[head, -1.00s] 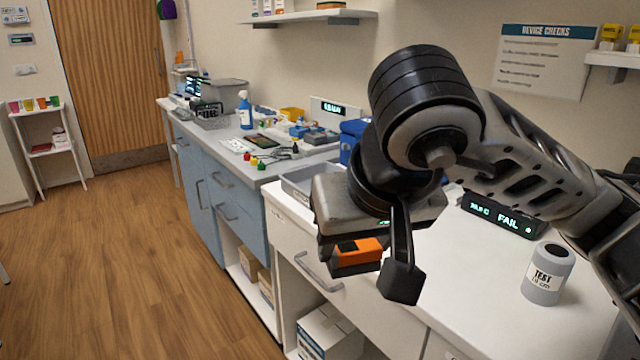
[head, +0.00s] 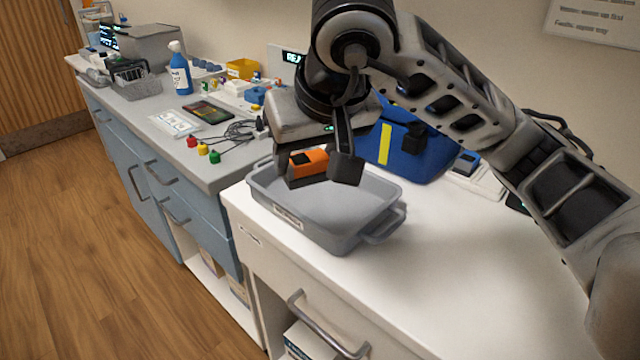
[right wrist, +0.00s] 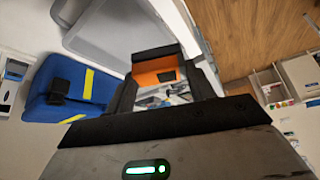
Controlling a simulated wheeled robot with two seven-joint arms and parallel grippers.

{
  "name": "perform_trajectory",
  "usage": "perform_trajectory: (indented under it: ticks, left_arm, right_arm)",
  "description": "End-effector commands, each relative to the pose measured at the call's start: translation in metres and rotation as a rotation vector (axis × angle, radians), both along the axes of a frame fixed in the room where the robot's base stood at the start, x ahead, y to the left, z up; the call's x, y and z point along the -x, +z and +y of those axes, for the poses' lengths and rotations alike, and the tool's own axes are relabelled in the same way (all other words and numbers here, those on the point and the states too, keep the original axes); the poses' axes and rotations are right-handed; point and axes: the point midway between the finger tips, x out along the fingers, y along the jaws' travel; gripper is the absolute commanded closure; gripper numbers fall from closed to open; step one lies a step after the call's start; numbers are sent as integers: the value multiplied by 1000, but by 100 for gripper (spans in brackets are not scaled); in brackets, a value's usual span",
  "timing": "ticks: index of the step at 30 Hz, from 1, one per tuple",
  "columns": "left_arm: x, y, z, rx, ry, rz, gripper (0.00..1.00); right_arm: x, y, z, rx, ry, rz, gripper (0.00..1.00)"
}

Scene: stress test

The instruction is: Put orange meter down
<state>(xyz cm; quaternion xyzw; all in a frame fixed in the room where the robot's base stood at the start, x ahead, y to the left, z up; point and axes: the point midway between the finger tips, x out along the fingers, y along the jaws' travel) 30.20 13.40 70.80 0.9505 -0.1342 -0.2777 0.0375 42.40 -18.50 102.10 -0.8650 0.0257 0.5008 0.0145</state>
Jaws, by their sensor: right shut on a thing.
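The orange meter (head: 309,163), orange with dark parts, is held between the fingers of my right gripper (head: 322,168). In the head view it appears over the grey tray (head: 345,240) on the white counter; the exact height above the tray is hard to tell. In the right wrist view the orange meter (right wrist: 156,72) sits between the dark fingers, with the grey tray (right wrist: 120,28) beyond it. The part of the tray behind the gripper is hidden. My left gripper is not in view.
A blue bag (head: 408,150) with a yellow stripe stands behind the tray. On the grey counter to the left are cables, a blue spray bottle (head: 180,75), coloured clips (head: 203,149) and a wire basket (head: 135,85). The white counter (head: 470,260) right of the tray is mostly clear.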

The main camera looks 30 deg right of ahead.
Motion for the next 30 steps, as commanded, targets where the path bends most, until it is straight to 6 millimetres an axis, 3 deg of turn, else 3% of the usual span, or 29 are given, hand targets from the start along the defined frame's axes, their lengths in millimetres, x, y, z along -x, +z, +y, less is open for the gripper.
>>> perform_trajectory:
  ticks: [1, 5, 12, 17, 25, 30]
  left_arm:
    - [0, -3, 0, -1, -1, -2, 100]
    - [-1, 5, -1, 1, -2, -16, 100]
    - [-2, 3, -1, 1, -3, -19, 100]
    - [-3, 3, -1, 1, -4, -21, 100]
    - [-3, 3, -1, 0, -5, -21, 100]
    - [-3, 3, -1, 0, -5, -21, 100]
  right_arm:
    - [-10, -10, -9, -4, -6, 8, 72]
    - [-34, -22, -32, 1, -9, 5, 72]
    - [-57, -62, -51, 1, -2, 2, 72]
    - [-63, -70, -55, 0, 0, 0, 72]
    - [-67, -104, -59, -1, 2, 2, 72]
    - [-68, -108, -59, 0, 2, -3, 72]
